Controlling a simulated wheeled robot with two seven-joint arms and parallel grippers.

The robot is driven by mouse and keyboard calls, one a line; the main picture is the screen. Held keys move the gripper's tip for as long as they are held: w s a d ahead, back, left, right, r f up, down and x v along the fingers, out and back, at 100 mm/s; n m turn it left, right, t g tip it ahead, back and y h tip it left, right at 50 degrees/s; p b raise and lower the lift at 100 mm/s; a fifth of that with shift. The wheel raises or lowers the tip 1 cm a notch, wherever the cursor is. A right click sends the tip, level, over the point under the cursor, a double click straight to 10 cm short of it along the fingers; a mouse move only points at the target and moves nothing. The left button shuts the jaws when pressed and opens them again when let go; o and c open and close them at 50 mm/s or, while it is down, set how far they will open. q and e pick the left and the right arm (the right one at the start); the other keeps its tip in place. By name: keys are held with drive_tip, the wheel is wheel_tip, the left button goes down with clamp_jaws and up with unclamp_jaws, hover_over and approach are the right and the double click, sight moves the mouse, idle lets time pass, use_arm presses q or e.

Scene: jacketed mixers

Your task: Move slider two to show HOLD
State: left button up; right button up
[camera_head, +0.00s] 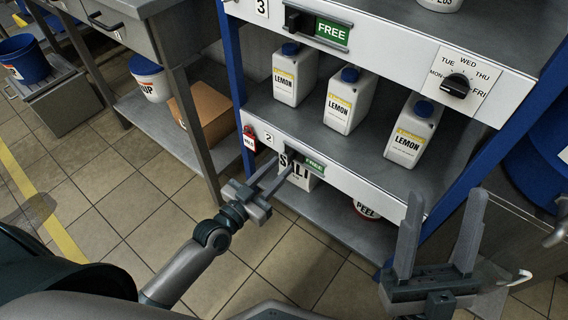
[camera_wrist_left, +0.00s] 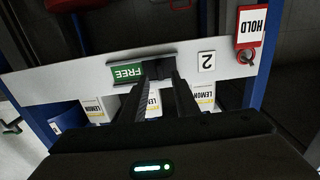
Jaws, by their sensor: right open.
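Slider two is on the white front strip (camera_head: 345,190) of the lower shelf, beside the label 2 (camera_head: 268,138). Its green window (camera_head: 315,164) reads FREE; it also shows upside down in the left wrist view (camera_wrist_left: 128,73). The dark knob (camera_wrist_left: 158,68) is at the label-side end of the window. My left gripper (camera_head: 280,172) has its fingertips on either side of the knob and appears closed on it; the left wrist view shows the fingers (camera_wrist_left: 158,80) there too. My right gripper (camera_head: 441,225) is open and empty, at the lower right, away from the slider.
A red and white HOLD tag (camera_wrist_left: 250,27) hangs beside the label. Slider three (camera_head: 332,33) above also reads FREE. A dial (camera_head: 456,86) is on the upper strip. LEMON bottles (camera_head: 340,105) stand behind the lower strip. A SALT container (camera_head: 300,175) stands below.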

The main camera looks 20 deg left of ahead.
sight(288, 159)
use_arm(q)
drive_tip(key=shift+x, duration=1.55)
clamp_jaws()
